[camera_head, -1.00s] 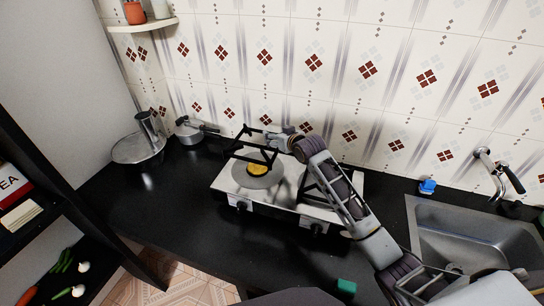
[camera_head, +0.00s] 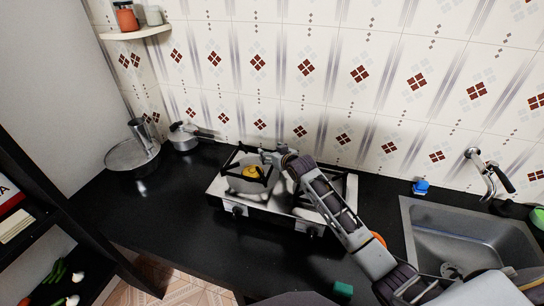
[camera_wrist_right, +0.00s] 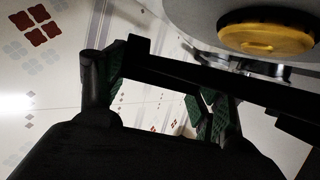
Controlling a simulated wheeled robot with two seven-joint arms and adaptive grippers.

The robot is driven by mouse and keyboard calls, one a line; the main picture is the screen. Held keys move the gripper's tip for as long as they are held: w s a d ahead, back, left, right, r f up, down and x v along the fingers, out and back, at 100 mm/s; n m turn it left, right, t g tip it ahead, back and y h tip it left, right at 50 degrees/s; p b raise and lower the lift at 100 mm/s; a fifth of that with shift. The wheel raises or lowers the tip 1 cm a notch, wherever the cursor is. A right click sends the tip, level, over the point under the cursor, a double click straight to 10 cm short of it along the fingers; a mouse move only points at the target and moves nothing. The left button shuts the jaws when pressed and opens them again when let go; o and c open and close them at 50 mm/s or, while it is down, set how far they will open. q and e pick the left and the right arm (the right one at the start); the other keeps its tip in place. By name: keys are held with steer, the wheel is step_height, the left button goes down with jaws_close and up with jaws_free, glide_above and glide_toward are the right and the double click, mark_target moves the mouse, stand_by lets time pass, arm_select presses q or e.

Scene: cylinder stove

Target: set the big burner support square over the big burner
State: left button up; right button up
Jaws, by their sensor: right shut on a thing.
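The stove (camera_head: 270,210) is white and silver, on the black counter. The big burner (camera_head: 250,172), a grey disc with a yellow cap, is on its left side; the cap also shows in the wrist view (camera_wrist_right: 268,40). The big burner support (camera_head: 233,158) is a black square frame that appears around and over the burner in the head view. I cannot tell whether it touches the stove top. My right gripper (camera_head: 274,157) is shut on its right rear part; in the wrist view a black bar (camera_wrist_right: 240,86) passes by the green finger pads. My left gripper is out of view.
Another black support (camera_head: 345,182) stands at the stove's right, partly behind my right arm. A pot (camera_head: 133,155) and a lidded saucepan (camera_head: 184,138) stand at the left. The sink (camera_head: 465,235), a blue item (camera_head: 421,187) and a green sponge (camera_head: 343,289) are right. The front left counter is clear.

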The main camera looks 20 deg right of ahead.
steer(key=shift+f, duration=0.85)
steer(key=shift+f, duration=0.6)
steer(key=o, duration=1.4)
steer(key=shift+s+r, duration=0.1)
steer(key=shift+r, duration=0.5)
steer(key=shift+b+v, duration=0.3)
steer(key=shift+v, duration=5.6)
steer(key=shift+f, duration=0.1)
